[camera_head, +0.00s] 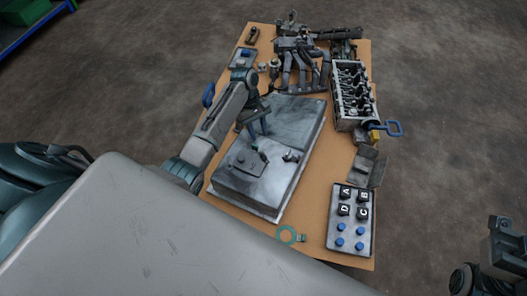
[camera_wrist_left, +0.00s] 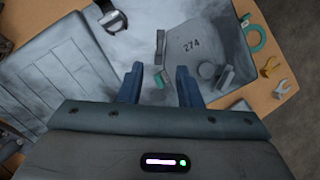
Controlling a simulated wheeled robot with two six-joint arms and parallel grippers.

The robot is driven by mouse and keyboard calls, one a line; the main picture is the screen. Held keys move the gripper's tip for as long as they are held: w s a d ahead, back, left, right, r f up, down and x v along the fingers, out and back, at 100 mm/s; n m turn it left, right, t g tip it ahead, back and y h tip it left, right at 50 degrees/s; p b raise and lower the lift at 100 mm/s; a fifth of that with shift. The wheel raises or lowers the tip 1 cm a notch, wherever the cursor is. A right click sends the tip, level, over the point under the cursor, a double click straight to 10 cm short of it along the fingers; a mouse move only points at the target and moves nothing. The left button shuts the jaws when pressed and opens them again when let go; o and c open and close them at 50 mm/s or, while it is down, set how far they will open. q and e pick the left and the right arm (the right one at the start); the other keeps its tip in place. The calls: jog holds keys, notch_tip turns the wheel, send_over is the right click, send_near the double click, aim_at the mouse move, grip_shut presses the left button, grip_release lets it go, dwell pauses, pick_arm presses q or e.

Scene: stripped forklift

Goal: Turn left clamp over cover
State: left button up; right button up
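A grey metal cover (camera_wrist_left: 193,42) marked 274 lies on a large grey metal box (camera_head: 270,195) on the table. A small clamp with a green end (camera_wrist_left: 158,82) stands at the cover's edge in the left wrist view; it also shows in the head view (camera_head: 261,154). My left gripper (camera_wrist_left: 158,84) is open, its blue fingers on either side of the clamp's green end. I cannot tell whether they touch it. In the head view my left gripper (camera_head: 254,131) hangs over the box. My right arm shows partly at the lower right; its fingers are unclear.
A panel with lettered blocks and blue knobs (camera_head: 349,220) lies at the table's near right. A teal ring (camera_head: 287,235) lies near the front edge. An engine block (camera_head: 352,94) and grey pipes (camera_head: 299,68) fill the far side.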

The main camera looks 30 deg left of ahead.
aim_at(264, 155)
pick_arm(q)
jog(key=b+x, duration=0.3)
jog(key=x, duration=0.6)
jog(key=shift+f, duration=0.1)
grip_shut()
